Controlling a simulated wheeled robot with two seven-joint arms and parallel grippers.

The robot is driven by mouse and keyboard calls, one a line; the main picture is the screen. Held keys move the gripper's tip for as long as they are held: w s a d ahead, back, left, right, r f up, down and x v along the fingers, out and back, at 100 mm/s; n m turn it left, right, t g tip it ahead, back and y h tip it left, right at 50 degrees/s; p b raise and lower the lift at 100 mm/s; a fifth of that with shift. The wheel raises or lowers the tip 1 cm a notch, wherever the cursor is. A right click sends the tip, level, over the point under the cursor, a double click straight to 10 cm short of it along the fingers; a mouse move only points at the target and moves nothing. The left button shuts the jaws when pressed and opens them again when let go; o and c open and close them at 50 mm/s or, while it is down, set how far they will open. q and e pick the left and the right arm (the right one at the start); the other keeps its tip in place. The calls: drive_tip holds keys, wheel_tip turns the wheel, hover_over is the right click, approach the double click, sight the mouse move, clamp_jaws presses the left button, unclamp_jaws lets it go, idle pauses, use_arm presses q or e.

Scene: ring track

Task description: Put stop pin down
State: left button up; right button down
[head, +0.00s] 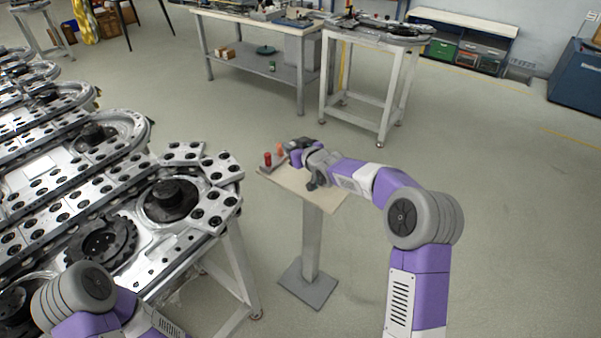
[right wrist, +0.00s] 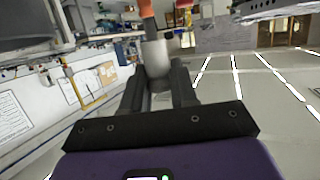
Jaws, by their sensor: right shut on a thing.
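The stop pin is a grey cylinder with an orange end (head: 280,149). My right gripper (head: 291,151) is shut on it, over the left back edge of a small stand with a light top (head: 325,201). In the right wrist view the pin's grey body (right wrist: 157,62) sits between the two dark fingers (right wrist: 158,88), with its orange end at the top edge. I cannot tell whether the pin touches the stand. My left arm shows at the bottom left, but its gripper is out of view.
A red pin (head: 267,159) stands at the stand's left corner, close to my right gripper. The ring track (head: 150,215), with metal plates and black sprockets, fills the left. Workbenches (head: 262,70) stand at the back. Floor to the right is clear.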

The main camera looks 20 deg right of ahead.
wheel_tip(320, 180, down, 8)
drive_tip(key=shift+f+b, duration=0.25)
drive_tip(key=shift+b, duration=1)
drive_tip(key=shift+f, duration=0.1)
drive_tip(key=c, duration=0.9)
unclamp_jaws()
drive_tip(key=shift+f, duration=0.1)
drive_tip(key=shift+o, duration=0.2)
drive_tip(key=shift+s+r, duration=0.1)
drive_tip(key=shift+r, duration=0.25)
drive_tip(key=p+v, duration=0.1)
drive_tip(key=v, duration=1)
drive_tip(key=shift+s+p, duration=0.3)
drive_tip(key=shift+s, duration=0.1)
